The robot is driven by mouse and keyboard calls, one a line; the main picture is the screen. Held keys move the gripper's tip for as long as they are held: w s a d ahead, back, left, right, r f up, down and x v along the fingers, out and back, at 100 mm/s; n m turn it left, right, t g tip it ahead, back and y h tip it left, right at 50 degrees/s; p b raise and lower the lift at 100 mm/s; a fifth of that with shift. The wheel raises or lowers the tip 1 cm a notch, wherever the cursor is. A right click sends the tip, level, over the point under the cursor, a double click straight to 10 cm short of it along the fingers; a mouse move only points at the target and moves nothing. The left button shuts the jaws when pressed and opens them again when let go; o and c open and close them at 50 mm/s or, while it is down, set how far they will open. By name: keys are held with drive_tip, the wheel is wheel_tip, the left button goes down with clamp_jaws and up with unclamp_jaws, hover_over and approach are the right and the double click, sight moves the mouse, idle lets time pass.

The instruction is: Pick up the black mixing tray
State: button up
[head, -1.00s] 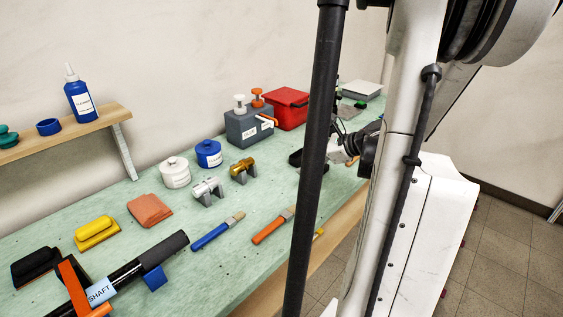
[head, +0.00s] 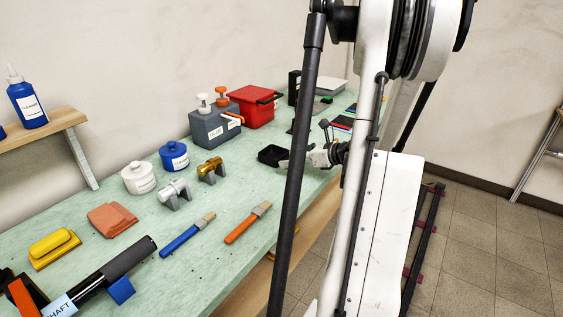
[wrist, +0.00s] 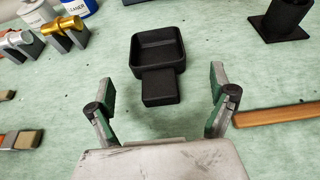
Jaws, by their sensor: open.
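The black mixing tray (head: 271,155) lies on the green bench top, toward the bench's front edge. In the wrist view the tray (wrist: 158,37) is a square, open, empty pan with a flat block-like handle (wrist: 160,87) pointing toward my gripper. My gripper (wrist: 164,88) is open, with one finger on each side of the handle's near end and clear gaps between. It does not touch the tray. In the head view my gripper (head: 311,155) is just right of the tray, partly hidden behind my own dark strut.
A wooden handle (wrist: 275,114) lies close to the right finger. A black stand (wrist: 280,20) is at upper right. Metal and brass fittings (head: 210,168), a blue tub (head: 174,156) and brushes (head: 247,222) are left of the tray. A grey dispenser box (head: 215,124) and red box (head: 252,106) stand behind.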

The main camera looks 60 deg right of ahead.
sight(284, 156)
drive_tip(key=shift+b+x, duration=0.4)
drive_tip(key=shift+x, duration=2.4)
drive_tip(key=shift+a, duration=0.2)
drive_tip(key=shift+c, duration=0.5)
drive_tip(key=c, duration=1.1)
